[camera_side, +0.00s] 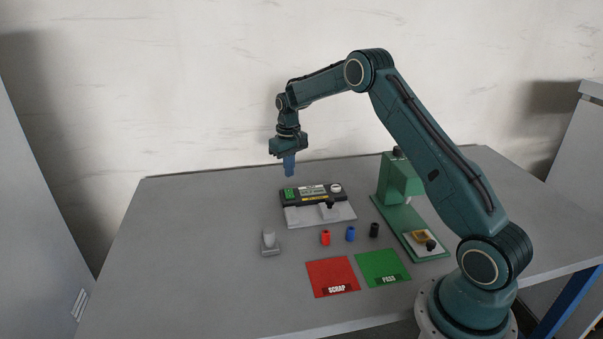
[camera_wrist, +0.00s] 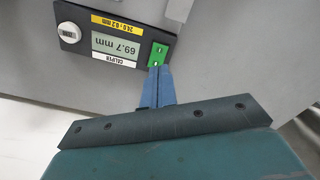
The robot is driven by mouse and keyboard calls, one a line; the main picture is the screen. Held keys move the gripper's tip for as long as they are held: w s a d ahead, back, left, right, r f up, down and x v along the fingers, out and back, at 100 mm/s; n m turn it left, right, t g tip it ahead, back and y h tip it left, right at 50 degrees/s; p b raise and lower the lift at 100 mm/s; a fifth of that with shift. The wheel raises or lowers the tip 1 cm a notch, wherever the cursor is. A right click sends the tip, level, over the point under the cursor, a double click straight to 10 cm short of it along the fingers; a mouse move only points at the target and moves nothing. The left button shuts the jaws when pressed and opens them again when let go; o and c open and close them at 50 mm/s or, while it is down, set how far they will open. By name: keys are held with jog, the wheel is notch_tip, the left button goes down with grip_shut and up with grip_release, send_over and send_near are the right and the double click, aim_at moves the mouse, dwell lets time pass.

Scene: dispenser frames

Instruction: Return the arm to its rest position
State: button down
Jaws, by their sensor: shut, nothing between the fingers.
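My gripper (camera_side: 289,173) points down in the side view, in the air above the far side of the table, by the caliper station. Its blue fingers are together with nothing between them. In the wrist view the closed fingertips (camera_wrist: 158,68) overlap the green panel of the caliper unit (camera_wrist: 85,48). That unit's display reads 69.7 mm. My arm reaches up from its base at the right and bends over to the left.
The caliper station (camera_side: 305,217) stands on the grey table (camera_side: 190,250). Red (camera_side: 325,238), blue (camera_side: 351,234) and black (camera_side: 374,230) cylinders stand in front. Nearby are a grey stand (camera_side: 269,242), a green press (camera_side: 390,185), a red SCRAP mat (camera_side: 330,272) and a green PASS mat (camera_side: 380,264).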

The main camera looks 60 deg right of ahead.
jog(key=s+a+r+t, duration=0.1)
jog(key=s+a+r, duration=0.35)
jog(key=r, duration=0.25)
jog(key=s+a+r+n+t, duration=0.1)
jog(key=s+a+r, duration=0.35)
jog(key=r, duration=0.25)
jog(key=s+a+r+t, duration=0.1)
jog(key=s+a+r, duration=0.35)
jog(key=r, duration=0.25)
jog(key=s+a+n+t, duration=0.1)
jog(key=s+a, duration=0.3)
jog(key=s, duration=0.7)
jog(key=s+a+n+t, duration=0.1)
jog(key=s+a, duration=0.4)
jog(key=s, duration=0.6)
jog(key=shift+s+t, duration=0.3)
jog(key=shift+s, duration=0.1)
